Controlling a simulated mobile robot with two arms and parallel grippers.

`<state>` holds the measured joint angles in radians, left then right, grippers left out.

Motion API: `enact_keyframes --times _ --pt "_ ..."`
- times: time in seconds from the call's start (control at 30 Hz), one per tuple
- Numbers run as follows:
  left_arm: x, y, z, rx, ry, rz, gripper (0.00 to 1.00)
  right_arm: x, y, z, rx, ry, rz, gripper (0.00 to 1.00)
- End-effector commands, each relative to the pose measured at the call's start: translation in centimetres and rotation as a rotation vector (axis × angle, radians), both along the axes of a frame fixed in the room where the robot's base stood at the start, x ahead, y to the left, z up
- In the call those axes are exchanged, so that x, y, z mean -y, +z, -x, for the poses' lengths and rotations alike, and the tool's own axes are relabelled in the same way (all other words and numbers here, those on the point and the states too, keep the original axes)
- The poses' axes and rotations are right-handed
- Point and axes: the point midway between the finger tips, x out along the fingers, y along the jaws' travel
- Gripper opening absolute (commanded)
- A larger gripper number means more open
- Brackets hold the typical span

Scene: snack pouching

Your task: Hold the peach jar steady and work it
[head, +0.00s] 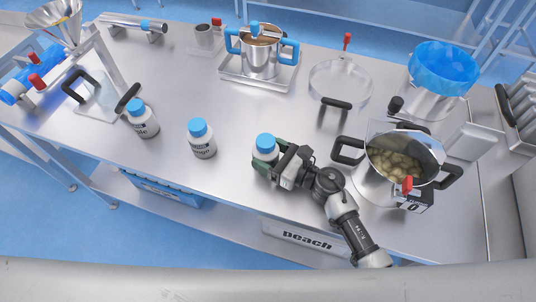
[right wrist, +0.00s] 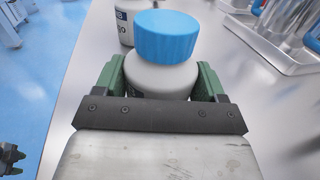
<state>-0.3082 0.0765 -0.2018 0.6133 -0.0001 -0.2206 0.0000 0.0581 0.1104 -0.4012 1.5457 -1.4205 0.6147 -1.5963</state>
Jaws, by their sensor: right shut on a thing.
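My right gripper (head: 268,156) is shut around the body of a white jar with a blue cap (head: 266,143), near the table's front edge. The jar stands upright, with its cap on and green fingers on both sides in the right wrist view (right wrist: 165,78). Its label is hidden, so I cannot read whether it says peach. A dark green shape at the lower left of the right wrist view, seemingly my left gripper (right wrist: 10,158), is cut off and too small to read. The left gripper is not in the head view.
A mango jar (head: 202,139) and a jar with a label ending in "le" (head: 142,119) stand to the left. A pot of pale pieces (head: 375,182) is close on the right. A blue-handled pot (head: 260,58) stands behind. A "peach" bin (head: 300,236) sits below the tabletop.

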Motion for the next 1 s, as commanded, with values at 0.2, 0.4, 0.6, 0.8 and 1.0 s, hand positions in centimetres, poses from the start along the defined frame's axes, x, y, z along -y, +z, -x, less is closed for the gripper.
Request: enact_keyframes --times 0.2,0.4,0.6,0.8,1.0 --pt "-0.1 0.2 -1.2 0.018 -0.001 0.000 0.43 0.1 0.4 0.1 -0.002 0.001 0.005 0.40" --pt "-0.1 1.1 -1.5 0.024 0.000 0.000 0.43 0.1 4.2 0.1 0.003 0.003 0.006 0.40" --pt "-0.2 2.0 -1.4 0.022 0.000 -0.001 0.43 0.0 8.1 0.1 0.002 0.002 0.002 0.40" --pt "-0.2 2.5 -1.1 0.018 0.001 -0.002 0.43 0.0 9.8 0.1 -0.001 0.000 0.001 0.40" --pt "-0.3 2.4 -1.0 0.016 0.001 -0.003 0.43 0.0 9.9 0.1 -0.002 0.000 0.000 0.40"
